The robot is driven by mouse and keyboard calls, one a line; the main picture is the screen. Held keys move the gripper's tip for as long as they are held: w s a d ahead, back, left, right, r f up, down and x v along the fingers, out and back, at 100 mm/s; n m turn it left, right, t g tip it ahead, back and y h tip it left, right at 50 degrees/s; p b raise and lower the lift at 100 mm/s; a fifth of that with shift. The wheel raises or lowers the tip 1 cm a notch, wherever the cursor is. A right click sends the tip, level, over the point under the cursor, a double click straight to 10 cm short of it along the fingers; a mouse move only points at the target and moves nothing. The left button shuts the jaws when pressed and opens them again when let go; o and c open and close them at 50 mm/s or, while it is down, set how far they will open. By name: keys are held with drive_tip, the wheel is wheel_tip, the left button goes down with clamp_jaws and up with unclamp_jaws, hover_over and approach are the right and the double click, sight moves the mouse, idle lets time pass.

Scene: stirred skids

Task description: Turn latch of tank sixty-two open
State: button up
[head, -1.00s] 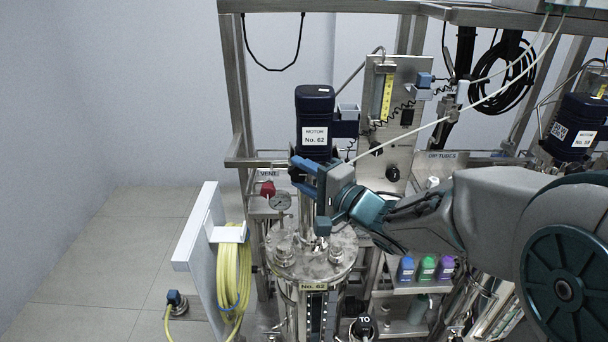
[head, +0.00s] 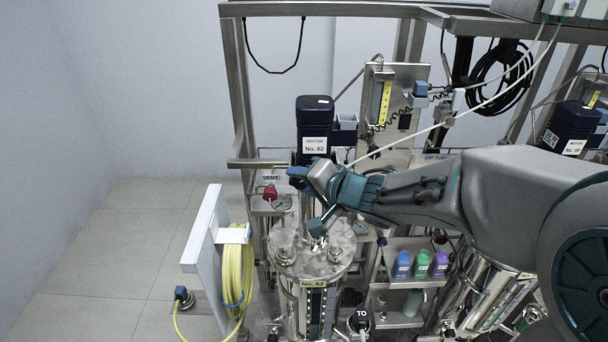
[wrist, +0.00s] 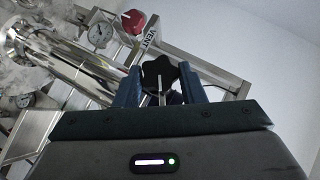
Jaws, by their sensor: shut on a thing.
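Tank sixty-two (head: 310,262) stands upright at the centre of the head view, with a "No. 62" plate below its lid and a dark motor (head: 315,125) marked No. 62 above. My gripper (head: 297,174) is just below the motor, reaching in from the right. In the wrist view, my gripper's blue fingers (wrist: 160,88) stand on both sides of a black star-shaped knob (wrist: 158,70) with a pale line on it, and are shut on it. In the head view my gripper hides the knob. I cannot tell how far it is turned.
A red knob (head: 269,193) by the VENT label is left of my gripper; it also shows in the wrist view (wrist: 134,21). A white panel with a yellow hose (head: 235,270) stands front left. Coloured bottles (head: 420,263) sit on a shelf at right. The left floor is clear.

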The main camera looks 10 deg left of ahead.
drive_tip(key=shift+a+r+n+h, duration=0.15)
drive_tip(key=shift+n+h, duration=0.65)
drive_tip(key=shift+h, duration=0.4)
drive_tip(key=shift+n+h, duration=0.3)
drive_tip(key=shift+h, duration=0.2)
drive_tip(key=o, duration=1)
drive_tip(key=v, duration=1.4)
drive_tip(key=shift+w, duration=0.15)
